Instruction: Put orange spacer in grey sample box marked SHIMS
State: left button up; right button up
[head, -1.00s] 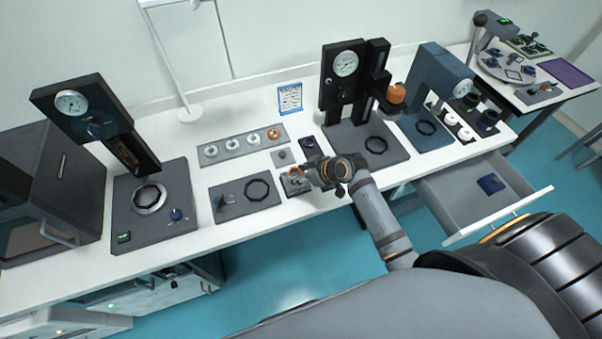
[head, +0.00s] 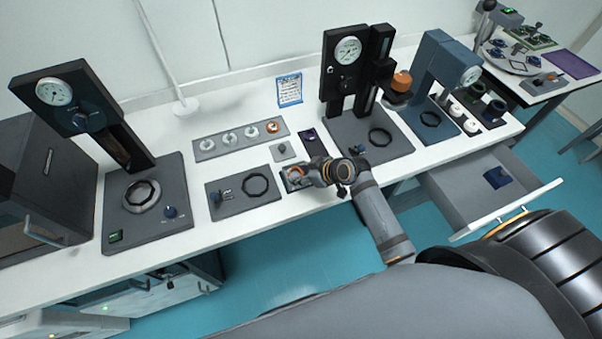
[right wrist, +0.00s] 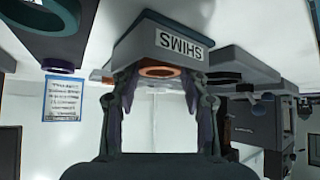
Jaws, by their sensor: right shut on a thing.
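The grey SHIMS box (right wrist: 140,45) shows in the right wrist view, which is upside down, with its white label facing me. In the head view the small box (head: 289,185) stands near the table's front edge. My right gripper (right wrist: 160,84) is shut on the orange spacer (right wrist: 160,76), a ring lying flat between the fingertips. The spacer is at the box's open top; how deep it sits, I cannot tell. In the head view the right gripper (head: 304,173) is over the box, and the orange spacer (head: 296,170) shows at its tips. My left gripper is not in view.
A plate with a black ring (head: 225,206) lies left of the box. A tray of several rings (head: 205,153), one orange, lies behind. A dark gauge press (head: 335,60) and a blue press (head: 428,75) stand right. An open drawer (head: 465,200) juts out at right.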

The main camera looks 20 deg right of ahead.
jog(key=shift+s+d+f, duration=0.1)
jog(key=shift+s+f, duration=0.25)
jog(key=shift+f, duration=0.15)
jog(key=o, duration=0.9)
jog(key=shift+o, duration=1.2)
jog(key=shift+f, duration=0.1)
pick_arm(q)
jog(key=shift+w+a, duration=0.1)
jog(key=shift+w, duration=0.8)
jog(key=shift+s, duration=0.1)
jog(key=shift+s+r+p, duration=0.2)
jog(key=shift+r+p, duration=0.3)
pick_arm(e)
jog(key=w+r+v, duration=0.1)
jog(key=v, duration=1.2)
jog(key=shift+w, duration=0.15)
jog(key=shift+r, duration=0.1)
